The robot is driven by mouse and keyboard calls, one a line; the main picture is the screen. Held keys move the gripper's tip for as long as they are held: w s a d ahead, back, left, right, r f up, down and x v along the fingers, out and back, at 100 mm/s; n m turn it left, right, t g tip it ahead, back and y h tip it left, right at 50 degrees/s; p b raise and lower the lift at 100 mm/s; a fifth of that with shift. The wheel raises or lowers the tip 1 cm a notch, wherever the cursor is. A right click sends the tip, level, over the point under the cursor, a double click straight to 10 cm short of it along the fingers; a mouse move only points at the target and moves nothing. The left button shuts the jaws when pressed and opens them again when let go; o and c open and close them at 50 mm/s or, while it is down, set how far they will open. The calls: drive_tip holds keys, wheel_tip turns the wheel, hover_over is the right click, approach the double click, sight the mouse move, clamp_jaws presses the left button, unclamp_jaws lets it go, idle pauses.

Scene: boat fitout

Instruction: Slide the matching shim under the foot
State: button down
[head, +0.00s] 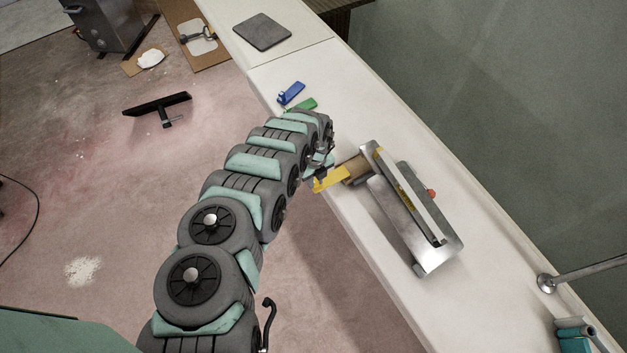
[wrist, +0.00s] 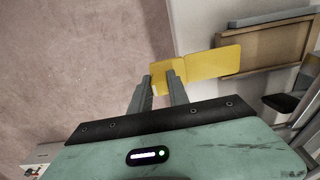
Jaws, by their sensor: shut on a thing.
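My gripper (head: 318,172) is shut on the yellow shim (head: 331,179) by its near end, at the bench's left edge. In the wrist view the fingertips (wrist: 160,78) are on that end, and the flat plate of the yellow shim (wrist: 213,62) extends right toward a tan wooden block (wrist: 265,50). A blue shim (head: 291,93) and a green shim (head: 301,105) lie farther back.
The white bench top (head: 375,245) is clear in front of the metal unit. A dark grey pad (head: 262,31) lies at the back. A metal post (head: 548,282) and a teal item (head: 575,335) stand at the right edge. The floor (head: 90,190) lies left of the bench.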

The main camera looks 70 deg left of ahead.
sight(343, 171)
drive_tip(key=shift+w+a+f+b, duration=0.1)
drive_tip(key=shift+w+a+b, duration=0.1)
drive_tip(key=shift+w+b, duration=0.35)
drive_tip(key=shift+w+a+b, duration=0.15)
drive_tip(key=shift+w+b, duration=0.2)
drive_tip(key=shift+w, duration=0.25)
drive_tip(key=w+b, duration=0.2)
drive_tip(key=w+a+b, duration=0.1)
drive_tip(key=w+b, duration=0.1)
drive_tip(key=b, duration=0.1)
drive_tip(key=shift+w+f+b, duration=0.1)
drive_tip(key=shift+f+b, duration=0.05)
drive_tip(key=shift+b, duration=0.15)
drive_tip(key=w+b, duration=0.1)
drive_tip(key=b, duration=0.2)
drive_tip(key=w+a+b, duration=0.1)
drive_tip(key=w+b, duration=0.1)
drive_tip(key=b, duration=0.2)
drive_tip(key=shift+w+f, duration=0.1)
drive_tip(key=shift+w, duration=0.15)
drive_tip(key=shift+w+b, duration=0.15)
drive_tip(key=shift+b, duration=0.3)
drive_tip(key=shift+w+b, duration=0.35)
drive_tip(key=shift+b, duration=0.25)
drive_tip(key=c, duration=1.2)
unclamp_jaws()
drive_tip(key=shift+o, duration=0.2)
